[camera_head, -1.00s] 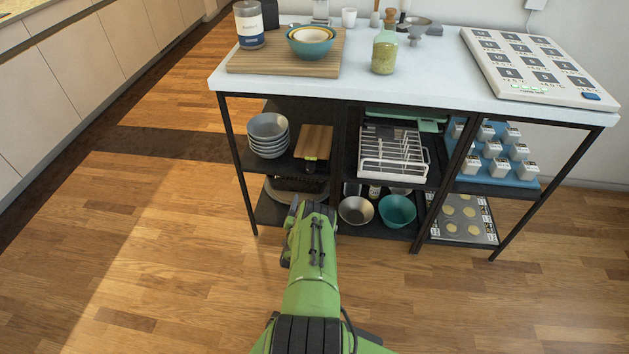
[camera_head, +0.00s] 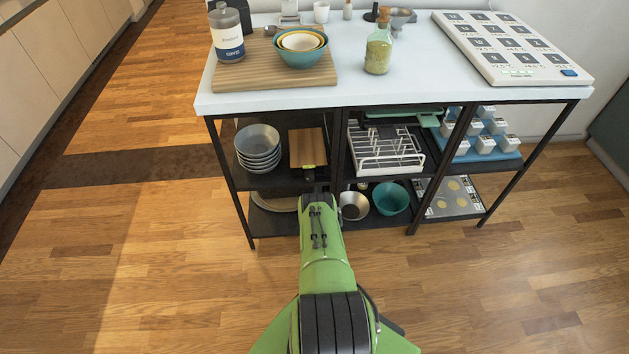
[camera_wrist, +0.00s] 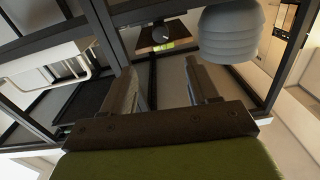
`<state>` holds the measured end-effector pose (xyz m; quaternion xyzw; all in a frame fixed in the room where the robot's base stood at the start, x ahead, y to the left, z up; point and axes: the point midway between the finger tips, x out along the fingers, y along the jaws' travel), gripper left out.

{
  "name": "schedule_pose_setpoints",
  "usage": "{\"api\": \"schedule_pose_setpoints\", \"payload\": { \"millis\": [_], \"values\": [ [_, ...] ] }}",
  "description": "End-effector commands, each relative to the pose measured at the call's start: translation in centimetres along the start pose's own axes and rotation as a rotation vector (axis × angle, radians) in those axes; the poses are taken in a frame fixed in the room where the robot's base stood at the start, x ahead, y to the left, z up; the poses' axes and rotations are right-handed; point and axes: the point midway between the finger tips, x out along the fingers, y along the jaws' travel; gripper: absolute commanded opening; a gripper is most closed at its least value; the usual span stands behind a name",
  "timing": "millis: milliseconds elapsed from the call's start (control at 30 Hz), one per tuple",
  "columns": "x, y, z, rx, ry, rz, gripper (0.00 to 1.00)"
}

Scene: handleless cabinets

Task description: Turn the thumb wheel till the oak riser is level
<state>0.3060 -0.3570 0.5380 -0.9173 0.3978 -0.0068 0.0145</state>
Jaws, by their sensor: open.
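The oak riser (camera_head: 307,146) is a small wooden board on the middle shelf, between a bowl stack and a white rack. In the upside-down wrist view the riser (camera_wrist: 174,28) shows near the top, with a round grey thumb wheel (camera_wrist: 161,35) on its dark front and a yellow-green level strip (camera_wrist: 164,47) beside it. Whether the riser is level cannot be told. My gripper (camera_wrist: 163,88) is open and empty, its fingers pointing toward the shelf unit, apart from the wheel. In the head view my arm hides most of the gripper.
Grey stacked bowls (camera_head: 258,146) stand close left of the riser; they also show in the wrist view (camera_wrist: 229,32). The white wire rack (camera_head: 386,150) is to the right, past a black post. A metal bowl (camera_head: 353,206) and teal bowl (camera_head: 391,198) sit on the lower shelf.

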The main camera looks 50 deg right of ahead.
Motion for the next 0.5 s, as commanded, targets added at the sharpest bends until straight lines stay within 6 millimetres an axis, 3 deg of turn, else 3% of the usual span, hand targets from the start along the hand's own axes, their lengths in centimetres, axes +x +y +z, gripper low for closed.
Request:
{"api": "schedule_pose_setpoints", "payload": {
  "millis": [300,500],
  "values": [
    [8.2,-0.1,0.4,0.0,0.007,-0.002,0.6],
    [12.0,0.0,0.4,-0.001,0.003,0.0,0.6]
  ]
}}
